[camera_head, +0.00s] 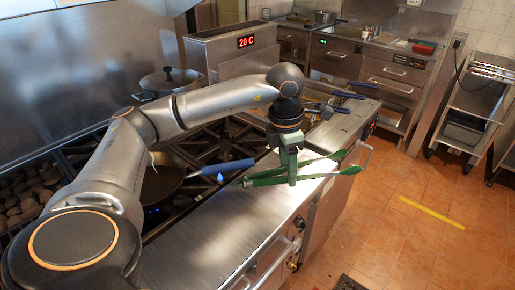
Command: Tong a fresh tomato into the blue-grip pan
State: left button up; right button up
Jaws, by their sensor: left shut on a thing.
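My left gripper (291,176) is shut on green tongs (325,158) and holds them over the steel counter edge in front of the stove. The arms of the tongs spread apart toward the right. The pan (162,184) with a blue grip (228,166) sits on the stove at the left of the gripper, its handle pointing right toward the tongs. The pan is partly hidden by my left arm. I cannot make out a tomato. My right gripper is not in view.
The steel counter (205,243) in front of the stove is bare. A lidded pot (170,80) stands behind my arm. A fryer with a "20 C" display (246,41) is at the back. More blue handles (335,92) lie beyond the gripper. Open tiled floor (420,230) is at right.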

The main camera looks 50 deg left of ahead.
pick_arm(q)
jog(key=s+d+f+m, duration=0.1)
jog(key=d+m, duration=0.3)
jog(key=m, duration=0.6)
jog(key=s+d+f+m+g, duration=0.1)
jog(key=d+m, duration=0.4)
jog(key=m, duration=0.5)
jog(key=s+d+f+m+g, duration=0.1)
jog(key=s+d+m, duration=0.3)
jog(key=m, duration=0.6)
jog(key=shift+s+d+f+y, duration=0.15)
jog(key=shift+f+y, duration=0.15)
jog(key=shift+f, duration=0.6)
jog(key=shift+s+d, duration=0.1)
jog(key=shift+d, duration=0.05)
